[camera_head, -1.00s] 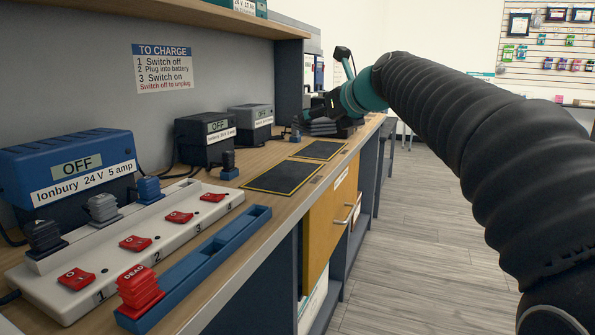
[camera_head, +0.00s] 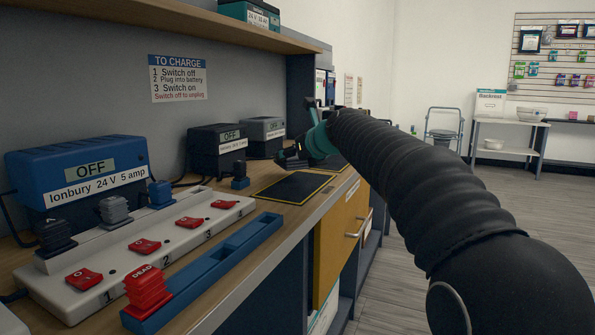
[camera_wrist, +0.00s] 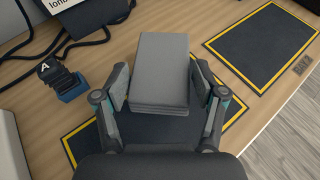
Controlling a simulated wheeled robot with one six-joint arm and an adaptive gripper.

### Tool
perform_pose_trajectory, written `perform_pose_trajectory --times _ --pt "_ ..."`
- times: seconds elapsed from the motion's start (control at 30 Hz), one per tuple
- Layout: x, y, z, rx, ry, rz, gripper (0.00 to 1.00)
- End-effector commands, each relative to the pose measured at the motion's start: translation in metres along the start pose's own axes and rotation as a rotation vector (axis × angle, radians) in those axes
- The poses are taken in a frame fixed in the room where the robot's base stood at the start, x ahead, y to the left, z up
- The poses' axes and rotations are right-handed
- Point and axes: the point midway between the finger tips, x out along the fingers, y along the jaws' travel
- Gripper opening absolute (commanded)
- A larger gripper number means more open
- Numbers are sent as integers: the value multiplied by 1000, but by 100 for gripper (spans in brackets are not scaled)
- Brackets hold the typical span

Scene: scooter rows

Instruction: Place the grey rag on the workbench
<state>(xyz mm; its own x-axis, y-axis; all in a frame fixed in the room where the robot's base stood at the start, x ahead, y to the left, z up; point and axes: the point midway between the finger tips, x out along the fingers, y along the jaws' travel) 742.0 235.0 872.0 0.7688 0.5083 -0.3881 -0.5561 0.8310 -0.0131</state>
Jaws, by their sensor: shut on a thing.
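The grey rag (camera_wrist: 160,75) is a folded, layered block in the wrist view. My gripper (camera_wrist: 160,92) is shut on it, with one finger against each side. The rag is above or on the wooden workbench (camera_wrist: 125,25); I cannot tell whether it touches. Its near part lies over a black mat with a yellow border (camera_wrist: 225,113). In the head view my gripper (camera_head: 292,158) is low over the workbench (camera_head: 262,206), near the far end of the nearer mat (camera_head: 293,188). The rag is a small dark shape there, hard to tell from the fingers.
A second yellow-edged mat (camera_wrist: 265,45) is bare. A blue holder with a black plug marked A (camera_wrist: 68,82) and dark cables are left of the rag. A switch strip (camera_head: 150,235), a blue tray (camera_head: 215,265) and chargers (camera_head: 80,175) occupy the near and back bench.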

Motion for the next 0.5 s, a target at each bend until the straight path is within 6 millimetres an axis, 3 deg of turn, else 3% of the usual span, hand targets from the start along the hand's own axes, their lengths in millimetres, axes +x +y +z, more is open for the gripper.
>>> perform_pose_trajectory --times 0.2,0.5 --pt "13 0 -31 1 2 0 17" --pt "13 0 -33 2 1 0 17"
